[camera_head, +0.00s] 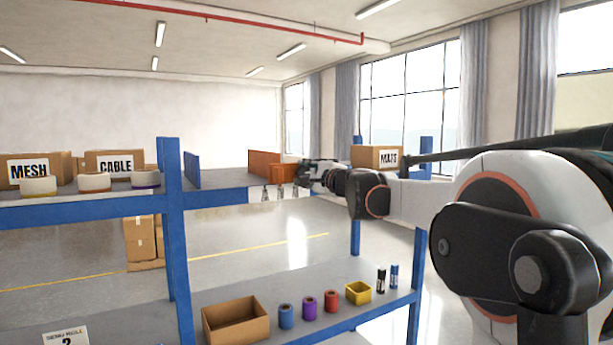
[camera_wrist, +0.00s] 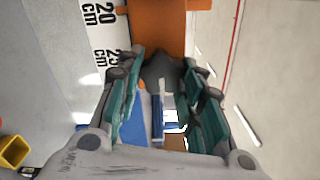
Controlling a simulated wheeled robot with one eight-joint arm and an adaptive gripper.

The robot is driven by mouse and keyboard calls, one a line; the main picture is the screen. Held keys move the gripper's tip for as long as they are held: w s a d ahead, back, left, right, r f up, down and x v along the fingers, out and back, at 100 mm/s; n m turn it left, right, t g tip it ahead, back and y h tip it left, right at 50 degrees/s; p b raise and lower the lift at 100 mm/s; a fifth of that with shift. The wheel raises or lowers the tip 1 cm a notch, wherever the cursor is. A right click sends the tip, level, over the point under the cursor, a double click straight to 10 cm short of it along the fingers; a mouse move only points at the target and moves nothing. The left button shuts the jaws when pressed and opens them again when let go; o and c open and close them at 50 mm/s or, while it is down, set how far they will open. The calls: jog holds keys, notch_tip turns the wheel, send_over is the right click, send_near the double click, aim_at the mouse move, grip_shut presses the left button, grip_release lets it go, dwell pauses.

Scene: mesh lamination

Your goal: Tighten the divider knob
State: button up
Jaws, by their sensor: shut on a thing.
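The orange divider (camera_head: 264,166) stands on the upper shelf in the head view. It fills the top middle of the wrist view (camera_wrist: 157,28). A dark grey knob (camera_wrist: 163,70) sits at the divider's near end, between my fingertips. My gripper (camera_wrist: 162,78) is shut on the knob, with a teal-padded finger on either side. In the head view my gripper (camera_head: 312,173) is small at the shelf's front edge, and the knob cannot be made out there.
A ruler strip marked in cm (camera_wrist: 103,38) runs left of the divider. A blue divider (camera_head: 192,171) stands further left. The blue rack post (camera_head: 174,240) rises beside it. A MAPS box (camera_head: 376,157) is at right. Below are a cardboard bin (camera_head: 236,320) and a yellow bin (camera_head: 358,292).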

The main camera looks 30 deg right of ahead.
jog(key=shift+f+m, duration=0.1)
jog(key=shift+m, duration=0.2)
jog(key=o, duration=1.1)
jog(key=shift+s, duration=0.1)
jog(key=s, duration=0.7)
jog(key=shift+s+d, duration=0.15)
jog(key=shift+s, duration=0.05)
